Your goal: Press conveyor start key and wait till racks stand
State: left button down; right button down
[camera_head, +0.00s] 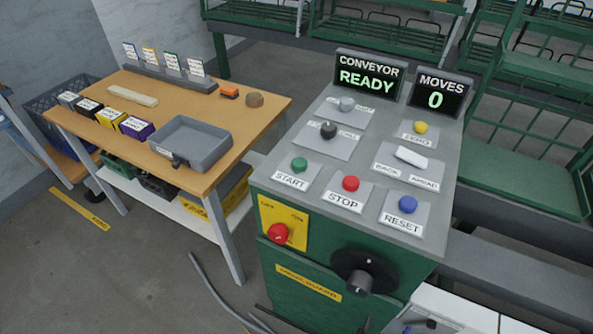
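A green control console with a grey top (330,205) stands in the middle of the head view. The green START key (299,165) is on its left side, with the red STOP button (350,183) and blue RESET button (407,204) to its right. The conveyor display (369,76) reads "CONVEYOR READY", and the moves display (438,97) reads "MOVES 0". Green racks (520,165) stand at the right and back, partly cut off by the frame edge. Neither of my grippers is in view.
A wooden table (200,98) on the left holds a grey tray (190,142), small labelled boxes and a card stand. A red emergency knob (278,233) and a black rotary switch (360,280) project from the console front. A cable (215,290) lies on the floor.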

aim_at(299, 164)
jog(key=i+j+z, duration=0.1)
jog(key=j+z, duration=0.25)
jog(key=j, duration=0.25)
jog(key=j+z, duration=0.35)
jog(key=j, duration=0.2)
jog(key=j+z, duration=0.35)
jog(key=j, duration=0.25)
